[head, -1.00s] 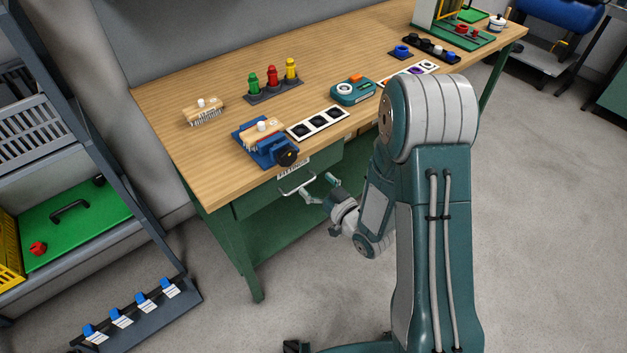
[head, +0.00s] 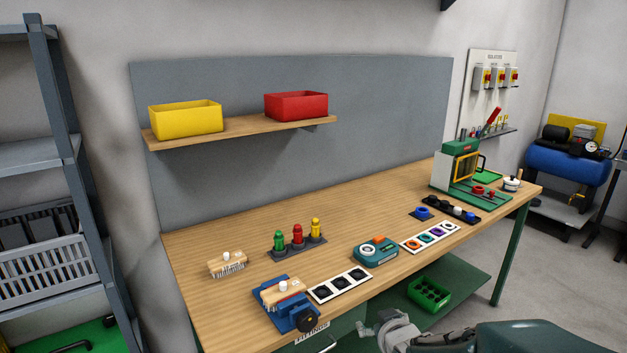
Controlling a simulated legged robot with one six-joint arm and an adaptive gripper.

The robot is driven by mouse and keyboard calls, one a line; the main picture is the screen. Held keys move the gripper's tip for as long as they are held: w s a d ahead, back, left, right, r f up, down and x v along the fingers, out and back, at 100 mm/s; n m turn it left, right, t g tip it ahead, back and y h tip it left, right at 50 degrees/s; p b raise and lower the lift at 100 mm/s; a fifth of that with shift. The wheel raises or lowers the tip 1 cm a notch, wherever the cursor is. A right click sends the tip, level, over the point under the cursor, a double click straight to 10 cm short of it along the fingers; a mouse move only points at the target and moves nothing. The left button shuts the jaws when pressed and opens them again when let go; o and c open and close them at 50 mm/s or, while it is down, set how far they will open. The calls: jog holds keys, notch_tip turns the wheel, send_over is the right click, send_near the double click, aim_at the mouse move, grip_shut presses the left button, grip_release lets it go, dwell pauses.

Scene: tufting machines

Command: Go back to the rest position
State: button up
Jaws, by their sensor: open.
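My gripper (head: 364,330) shows at the bottom edge of the head view, small and partly cut off, with its pale fingers apart. I see nothing between them. It is below and in front of the workbench's front edge, to the right of the drawer label (head: 312,334). The grey wrist (head: 399,335) is beside it, and my dark green arm link (head: 540,337) lies low across the bottom right. The rest of the arm is out of the picture.
A green crate (head: 429,293) sits on the lower shelf. A grey rack (head: 50,150) stands left.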

jog(key=s+d+r+m+g, duration=0.1)
jog(key=s+r+g, duration=0.2)
jog(key=s, duration=0.8)
jog(key=s+d+r+m+g+h, duration=0.1)
jog(key=s+r, duration=0.4)
jog(key=s, duration=0.7)
jog(key=shift+s+r+m+g+h, duration=0.35)
jog(key=shift+m+g, duration=0.45)
jog(key=shift+g, duration=0.4)
jog(key=shift+w, duration=0.1)
